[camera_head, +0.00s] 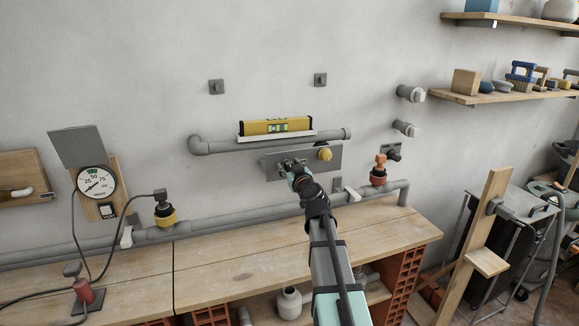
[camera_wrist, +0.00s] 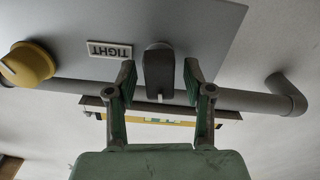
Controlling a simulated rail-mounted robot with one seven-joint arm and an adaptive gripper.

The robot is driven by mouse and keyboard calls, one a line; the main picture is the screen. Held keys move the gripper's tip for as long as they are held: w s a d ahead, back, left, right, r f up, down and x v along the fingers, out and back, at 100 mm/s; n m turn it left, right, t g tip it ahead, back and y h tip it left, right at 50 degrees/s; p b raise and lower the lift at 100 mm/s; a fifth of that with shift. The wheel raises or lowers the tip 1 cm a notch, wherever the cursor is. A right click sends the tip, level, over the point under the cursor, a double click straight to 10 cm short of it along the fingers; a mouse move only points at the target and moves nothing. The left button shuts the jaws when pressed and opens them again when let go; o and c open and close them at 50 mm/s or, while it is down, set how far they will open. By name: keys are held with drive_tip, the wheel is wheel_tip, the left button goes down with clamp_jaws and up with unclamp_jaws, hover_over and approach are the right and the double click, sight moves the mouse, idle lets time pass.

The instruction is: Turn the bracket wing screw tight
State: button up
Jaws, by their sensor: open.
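The wing screw (camera_wrist: 158,60) is a dark grey upright tab on a grey bracket plate (camera_wrist: 210,25), seen upside down in the wrist view. A white mark shows at its end. A white label reading TIGHT (camera_wrist: 109,50) sits beside it on the plate. My gripper (camera_wrist: 160,78) is open, with one finger on each side of the screw and a visible gap to both. In the head view my gripper (camera_head: 291,165) is at the plate (camera_head: 270,163) and hides most of the screw.
A yellow knob (camera_head: 325,154) is on the same plate. A yellow spirit level (camera_head: 276,126) rests along the pipe (camera_head: 220,147) above. A red-orange valve (camera_head: 379,170) stands to the right. A wooden bench (camera_head: 240,268) lies below.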

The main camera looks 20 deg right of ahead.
clamp_jaws()
drive_tip(key=shift+m+b, duration=0.3)
drive_tip(key=shift+m, duration=0.1)
drive_tip(key=m+b, duration=0.1)
drive_tip(key=m, duration=0.2)
drive_tip(key=shift+d+m+b, duration=0.15)
drive_tip(key=shift+m+b, duration=0.15)
drive_tip(key=shift+b, duration=0.05)
drive_tip(key=m, duration=0.5)
drive_tip(key=shift+d+b, duration=0.15)
drive_tip(key=shift+b, duration=0.2)
drive_tip(key=m+p, duration=0.1)
drive_tip(key=m, duration=0.5)
drive_tip(key=shift+d+f, duration=0.1)
drive_tip(key=shift+d, duration=0.05)
drive_tip(key=shift+f+m+p, duration=0.2)
drive_tip(key=shift+m+p, duration=0.35)
drive_tip(key=shift+m, duration=1.65)
